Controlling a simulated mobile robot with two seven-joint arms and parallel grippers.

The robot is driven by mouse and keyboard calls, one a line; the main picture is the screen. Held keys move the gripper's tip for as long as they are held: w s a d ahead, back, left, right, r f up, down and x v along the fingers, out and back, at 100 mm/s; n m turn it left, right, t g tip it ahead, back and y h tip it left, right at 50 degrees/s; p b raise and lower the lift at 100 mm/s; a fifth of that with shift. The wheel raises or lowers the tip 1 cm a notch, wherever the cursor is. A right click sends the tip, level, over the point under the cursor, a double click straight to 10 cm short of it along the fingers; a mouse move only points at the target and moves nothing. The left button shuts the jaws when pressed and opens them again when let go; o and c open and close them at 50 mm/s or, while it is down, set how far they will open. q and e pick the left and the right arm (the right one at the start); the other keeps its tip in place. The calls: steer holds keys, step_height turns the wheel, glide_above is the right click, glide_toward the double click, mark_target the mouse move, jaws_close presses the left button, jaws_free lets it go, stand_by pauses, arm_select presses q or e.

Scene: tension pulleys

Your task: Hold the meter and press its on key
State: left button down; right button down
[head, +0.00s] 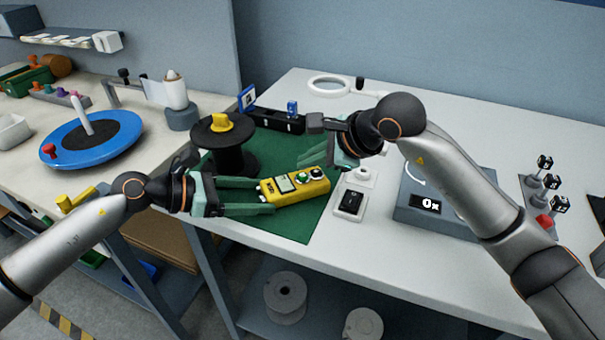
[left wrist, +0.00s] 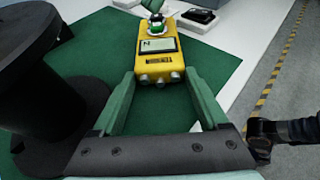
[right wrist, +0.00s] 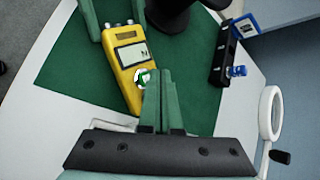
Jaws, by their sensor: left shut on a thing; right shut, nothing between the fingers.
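The yellow meter (head: 280,191) lies over the green mat with its screen and keys facing up. My left gripper (head: 268,194) is shut on its near end, one finger along each side; the left wrist view shows the meter (left wrist: 160,68) between the fingertips (left wrist: 161,80). A green key (right wrist: 143,79) sits on the meter's far part, beyond the screen (right wrist: 132,54). My right gripper (head: 312,160) is shut and empty, its fingertips (right wrist: 157,76) close over the key end. They partly overlap the key in the right wrist view; I cannot tell whether they touch it.
A black spool (head: 234,160) with a yellow knob stands left of the meter. A black switch on a white base (head: 350,203) and a grey box reading 0x (head: 432,207) are to the right. A magnifier ring (head: 328,86) lies behind.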

mark_target(308, 177)
steer(key=shift+f, duration=0.1)
steer(key=shift+f, duration=0.35)
steer(key=shift+f, duration=0.5)
stand_by(1.0)
steer(key=shift+r, duration=0.85)
steer(key=shift+r, duration=2.55)
arm_select(q)
jaws_free()
